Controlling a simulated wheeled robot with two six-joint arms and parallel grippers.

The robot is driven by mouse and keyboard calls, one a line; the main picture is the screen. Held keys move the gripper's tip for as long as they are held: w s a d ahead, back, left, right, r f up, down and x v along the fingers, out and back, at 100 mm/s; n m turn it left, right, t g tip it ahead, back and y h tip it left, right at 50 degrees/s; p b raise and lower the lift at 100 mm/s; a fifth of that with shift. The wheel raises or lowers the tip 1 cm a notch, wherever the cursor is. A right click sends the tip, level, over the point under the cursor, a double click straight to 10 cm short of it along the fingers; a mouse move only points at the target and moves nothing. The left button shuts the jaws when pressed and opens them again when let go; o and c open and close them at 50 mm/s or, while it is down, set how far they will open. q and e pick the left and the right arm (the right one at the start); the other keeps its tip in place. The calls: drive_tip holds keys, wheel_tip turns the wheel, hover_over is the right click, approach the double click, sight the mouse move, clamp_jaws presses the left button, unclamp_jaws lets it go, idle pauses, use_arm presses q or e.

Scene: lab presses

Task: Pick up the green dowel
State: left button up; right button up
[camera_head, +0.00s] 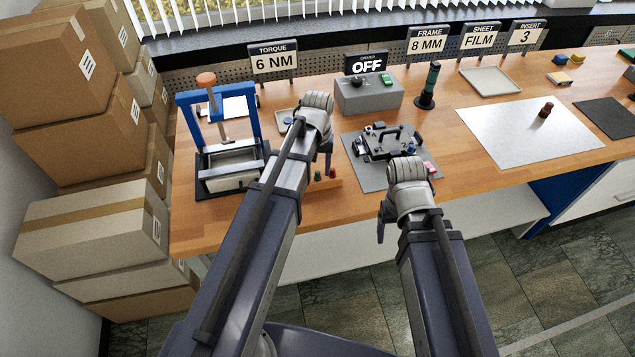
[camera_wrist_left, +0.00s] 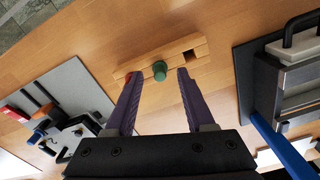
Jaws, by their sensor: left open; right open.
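The green dowel (camera_wrist_left: 159,70) stands in a wooden block (camera_wrist_left: 173,55) and shows end-on in the left wrist view. In the head view the dowel (camera_head: 318,175) is small, just below my left gripper. My left gripper (camera_wrist_left: 160,74) is open, with one purple finger on each side of the dowel and a gap to both. How far the fingertips are above the block is hard to tell. A red dowel (camera_head: 333,172) is in the same block, partly hidden by the left finger in the wrist view. My right gripper (camera_head: 382,238) is open and empty, in front of the table edge.
A blue-framed press (camera_head: 218,100) stands left of the block. A grey mat (camera_head: 366,178) with a black fixture (camera_head: 385,142) lies to the right. A grey driver box (camera_head: 368,95) reading OFF is behind. Cardboard boxes (camera_head: 90,225) are stacked at the far left.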

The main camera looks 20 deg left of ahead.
use_arm(q)
drive_tip(key=shift+f, duration=0.45)
drive_tip(key=shift+r, duration=0.15)
drive_tip(key=shift+c, duration=0.2)
clamp_jaws()
